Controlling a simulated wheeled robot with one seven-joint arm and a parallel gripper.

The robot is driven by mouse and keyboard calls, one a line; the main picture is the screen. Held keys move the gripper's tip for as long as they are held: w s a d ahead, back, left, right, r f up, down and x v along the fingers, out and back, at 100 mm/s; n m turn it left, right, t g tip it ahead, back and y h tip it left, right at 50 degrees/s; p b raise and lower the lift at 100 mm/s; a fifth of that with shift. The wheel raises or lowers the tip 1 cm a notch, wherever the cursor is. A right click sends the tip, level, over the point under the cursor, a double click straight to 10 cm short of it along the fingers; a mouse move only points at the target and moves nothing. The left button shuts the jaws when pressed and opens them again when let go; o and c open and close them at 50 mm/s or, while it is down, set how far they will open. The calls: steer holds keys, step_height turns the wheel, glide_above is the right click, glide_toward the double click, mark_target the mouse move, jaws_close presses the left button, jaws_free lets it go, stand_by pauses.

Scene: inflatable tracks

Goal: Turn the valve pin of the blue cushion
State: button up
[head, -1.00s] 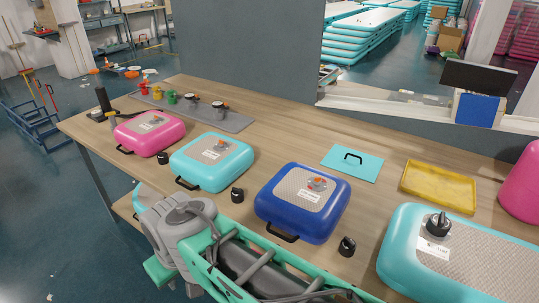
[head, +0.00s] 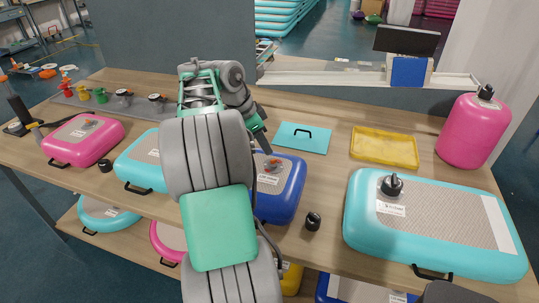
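The blue cushion (head: 287,201) lies on the workbench in the head view, its left part hidden behind my arm. Its grey textured top shows a small orange-red valve pin (head: 272,162) near the far left part of that top. My gripper (head: 264,144) points down towards the cushion from above and behind it, with its tip close to the valve in the picture. I cannot tell whether it touches the pin. The fingers are too small and partly hidden, so their opening is unclear.
A turquoise cushion (head: 139,172) and a pink cushion (head: 78,141) lie to the left. A black cap (head: 313,221) stands right of the blue cushion. A large turquoise cushion (head: 364,226), a yellow tray (head: 385,158) and a pink cylinder (head: 468,139) are on the right.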

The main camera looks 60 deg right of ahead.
mark_target(271, 161)
steer(key=x, duration=0.6)
steer(key=shift+c, duration=0.5)
jaws_close()
